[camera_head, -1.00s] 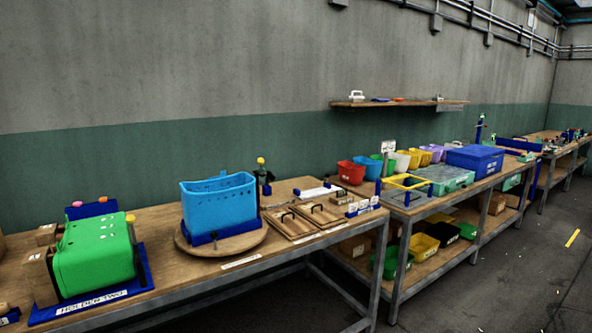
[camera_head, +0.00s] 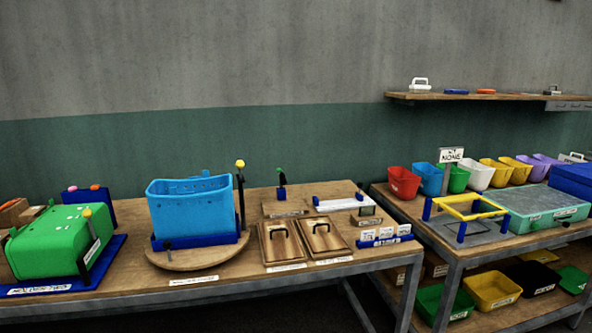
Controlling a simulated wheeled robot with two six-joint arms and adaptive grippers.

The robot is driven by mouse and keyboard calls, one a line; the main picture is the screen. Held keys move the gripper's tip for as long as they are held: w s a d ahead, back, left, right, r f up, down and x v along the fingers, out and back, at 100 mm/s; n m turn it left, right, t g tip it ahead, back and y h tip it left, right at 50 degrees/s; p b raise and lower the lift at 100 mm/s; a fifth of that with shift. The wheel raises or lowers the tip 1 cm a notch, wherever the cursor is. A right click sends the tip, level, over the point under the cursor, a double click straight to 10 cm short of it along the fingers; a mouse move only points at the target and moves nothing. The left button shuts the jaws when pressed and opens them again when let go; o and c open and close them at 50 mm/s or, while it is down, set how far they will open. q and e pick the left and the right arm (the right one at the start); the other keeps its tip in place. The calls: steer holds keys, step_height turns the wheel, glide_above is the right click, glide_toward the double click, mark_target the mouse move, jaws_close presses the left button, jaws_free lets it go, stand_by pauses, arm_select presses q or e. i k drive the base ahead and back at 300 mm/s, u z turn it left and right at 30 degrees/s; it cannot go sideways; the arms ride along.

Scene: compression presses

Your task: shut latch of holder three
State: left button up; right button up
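A blue bin (camera_head: 190,208) stands in a blue holder base (camera_head: 203,241) on a round wooden turntable (camera_head: 190,261). The label (camera_head: 193,281) on the bench edge below it is too small to read, so I cannot confirm that this is holder three. A dark upright post with a yellow knob (camera_head: 240,164) rises at the bin's right side. A small dark peg (camera_head: 167,244) shows at the base's front. To the left, a green bin (camera_head: 55,243) lies in another blue holder (camera_head: 75,283), with a yellow-knobbed dark lever (camera_head: 87,214) at its right. Neither of my grippers is in view.
Two wooden lidded trays with handles (camera_head: 281,243) (camera_head: 324,236) lie right of the turntable. A small blue stand with a green-topped lever (camera_head: 281,190) is behind them. A second bench at right holds a yellow frame (camera_head: 470,206) and several coloured bins.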

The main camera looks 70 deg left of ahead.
mark_target(239, 164)
steer(key=i, duration=1.1)
steer(key=u, duration=2.8)
steer(key=i, duration=0.8)
steer(key=z, duration=0.35)
